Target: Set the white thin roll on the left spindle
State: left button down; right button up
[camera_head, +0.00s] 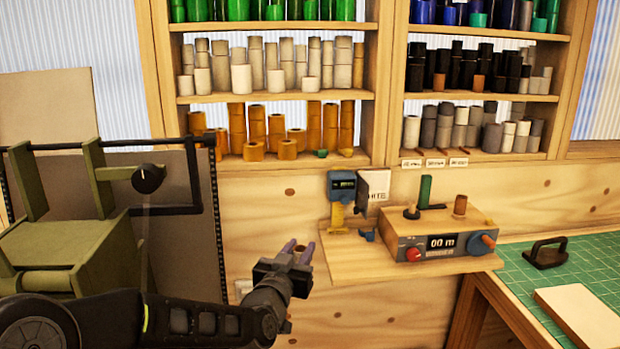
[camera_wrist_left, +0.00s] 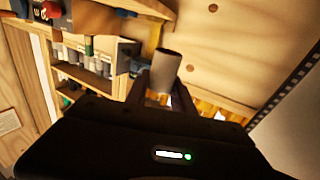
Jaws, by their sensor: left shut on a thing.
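My left gripper (camera_head: 299,251) is shut on a thin pale roll, which I take for the white thin roll (camera_wrist_left: 168,66). The roll stands out between the fingers in the left wrist view, greyish white in the shade. In the head view the fingers mostly hide it. A counter box (camera_head: 440,240) reading "00 m" stands on that shelf. A short black post (camera_head: 411,212), seemingly the left spindle, is on its top left. My right gripper is out of view.
A green roll (camera_head: 425,190) and a brown roll (camera_head: 460,205) stand on or behind the box. A blue gauge (camera_head: 342,186) and a white card (camera_head: 375,184) are at the small shelf's (camera_head: 345,262) left. An olive machine (camera_head: 70,235) fills the left. Racks of rolls hang above.

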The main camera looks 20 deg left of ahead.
pick_arm(q)
jog(key=s+d+f, duration=0.2)
jog(key=d+f, duration=0.1)
jog(key=f, duration=0.5)
jog(key=s+d+f, duration=0.2)
jog(key=d+f, duration=0.1)
jog(key=f, duration=0.6)
jog(key=shift+s+d+h, duration=0.25)
jog(key=shift+d+h, duration=0.05)
jog(key=shift+d, duration=0.05)
